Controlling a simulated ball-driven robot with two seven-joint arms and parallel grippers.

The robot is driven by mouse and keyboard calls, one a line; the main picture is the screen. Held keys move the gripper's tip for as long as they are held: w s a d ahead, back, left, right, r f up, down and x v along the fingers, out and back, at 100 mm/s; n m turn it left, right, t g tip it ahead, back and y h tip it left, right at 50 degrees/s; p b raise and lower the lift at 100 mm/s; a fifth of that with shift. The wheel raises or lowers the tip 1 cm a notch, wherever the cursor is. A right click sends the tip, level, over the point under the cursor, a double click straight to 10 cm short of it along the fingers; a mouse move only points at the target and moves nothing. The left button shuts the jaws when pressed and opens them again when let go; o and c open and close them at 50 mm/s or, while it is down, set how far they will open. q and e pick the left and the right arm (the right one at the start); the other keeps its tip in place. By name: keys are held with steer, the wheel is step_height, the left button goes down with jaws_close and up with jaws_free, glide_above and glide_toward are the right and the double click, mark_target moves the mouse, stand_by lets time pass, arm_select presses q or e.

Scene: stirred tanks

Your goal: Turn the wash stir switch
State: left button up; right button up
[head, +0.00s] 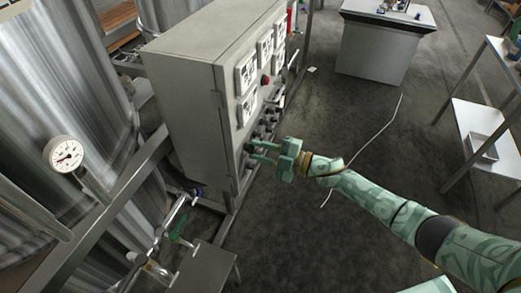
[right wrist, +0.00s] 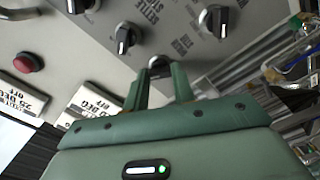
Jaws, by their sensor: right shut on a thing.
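The grey control cabinet (head: 190,100) stands left of centre in the head view, with a row of black rotary switches on its front panel. My right gripper (head: 255,151) reaches in from the right to the lowest, nearest switch on that panel. In the right wrist view its two green fingers (right wrist: 159,80) stand on either side of a black switch (right wrist: 159,64), shut on it. The fingers partly hide this switch. Other black switches (right wrist: 125,37) sit around it, one with lettering like "settle stir". I cannot read which label belongs to the held switch.
A red button (right wrist: 28,63) and white display labels (right wrist: 88,102) are on the panel. Steel tanks (head: 60,110) and a pressure gauge (head: 66,154) stand at left. A grey bench (head: 375,55) is behind, a white shelf rack (head: 480,125) at right. The floor between is mostly clear.

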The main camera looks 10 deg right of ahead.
steer(key=shift+f, duration=0.1)
steer(key=o, duration=1)
steer(key=shift+s+d, duration=0.1)
steer(key=shift+d, duration=0.05)
steer(key=v, duration=1.6)
